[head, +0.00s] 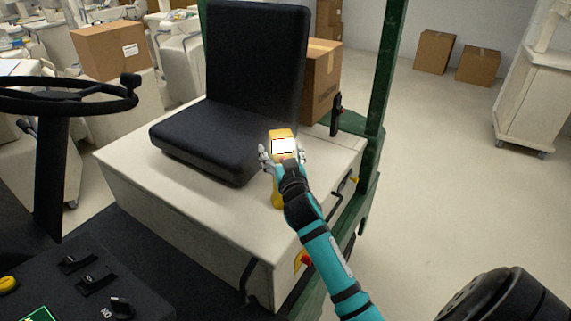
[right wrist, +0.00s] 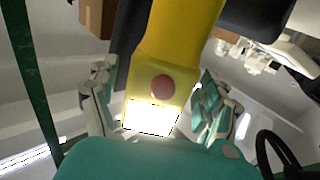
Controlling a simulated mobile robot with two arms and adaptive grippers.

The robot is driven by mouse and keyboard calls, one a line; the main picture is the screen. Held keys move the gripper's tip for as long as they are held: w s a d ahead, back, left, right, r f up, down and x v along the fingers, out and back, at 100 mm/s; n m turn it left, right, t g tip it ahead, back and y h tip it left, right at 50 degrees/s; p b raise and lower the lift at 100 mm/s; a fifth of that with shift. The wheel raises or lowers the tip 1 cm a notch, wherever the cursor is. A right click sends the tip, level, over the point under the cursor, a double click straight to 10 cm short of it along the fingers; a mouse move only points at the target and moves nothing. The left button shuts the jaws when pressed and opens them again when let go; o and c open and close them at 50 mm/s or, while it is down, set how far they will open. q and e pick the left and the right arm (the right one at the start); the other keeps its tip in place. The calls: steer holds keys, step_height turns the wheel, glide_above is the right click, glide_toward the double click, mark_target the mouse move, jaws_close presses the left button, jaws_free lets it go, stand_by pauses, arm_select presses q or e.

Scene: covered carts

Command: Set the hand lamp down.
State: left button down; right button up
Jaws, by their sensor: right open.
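The hand lamp (head: 282,134) is yellow with a bright lit panel. It appears to stand upright on the pale cover (head: 215,215) beside the black seat. My right gripper (head: 282,157) is at the lamp, with its fingers spread on either side. In the right wrist view the yellow lamp (right wrist: 178,45), with a red round button, lies between the open fingers of the gripper (right wrist: 155,100); gaps show beside it. My arm hides part of the lamp's lower body in the head view. My left gripper is not in view.
The black seat (head: 255,55) stands just left of and behind the lamp. A steering wheel (head: 65,95) is at left, a green post (head: 388,65) at right. A cardboard box (head: 322,80) is behind the seat. The floor at right is open.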

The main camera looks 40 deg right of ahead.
steer(key=b+v, duration=0.2)
steer(key=v, duration=0.9)
steer(key=shift+s+b, duration=0.35)
steer(key=shift+a+f, duration=0.1)
stand_by(1.7)
